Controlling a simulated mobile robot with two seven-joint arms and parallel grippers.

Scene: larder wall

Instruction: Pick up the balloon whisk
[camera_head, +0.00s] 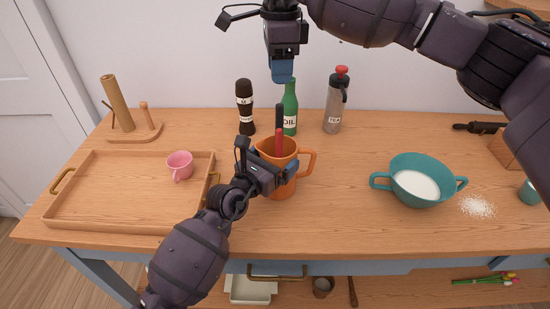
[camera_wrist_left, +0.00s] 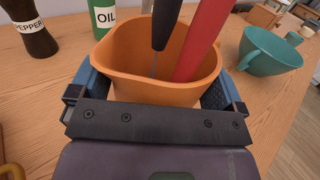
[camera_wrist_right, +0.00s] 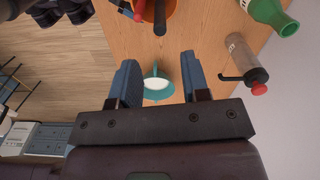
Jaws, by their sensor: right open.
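The orange jug (camera_head: 281,150) stands on the counter with a black-handled tool (camera_head: 279,116) and a red-handled tool (camera_head: 279,146) in it. The left wrist view shows the black handle (camera_wrist_left: 166,22) with a thin metal stem, and the red handle (camera_wrist_left: 203,38). Their lower ends are hidden in the jug; no whisk wires show, so I cannot tell which is the balloon whisk. My left gripper (camera_head: 268,166) has its fingers on either side of the jug and looks shut on it. My right gripper (camera_head: 282,76) is open and empty, above the handles.
A pepper mill (camera_head: 245,105), a green oil bottle (camera_head: 290,105) and a grey bottle with a red top (camera_head: 337,105) stand behind the jug. A wooden tray (camera_head: 120,205) with a pink cup (camera_head: 180,165) is left. A teal bowl (camera_head: 420,165) of white contents is right.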

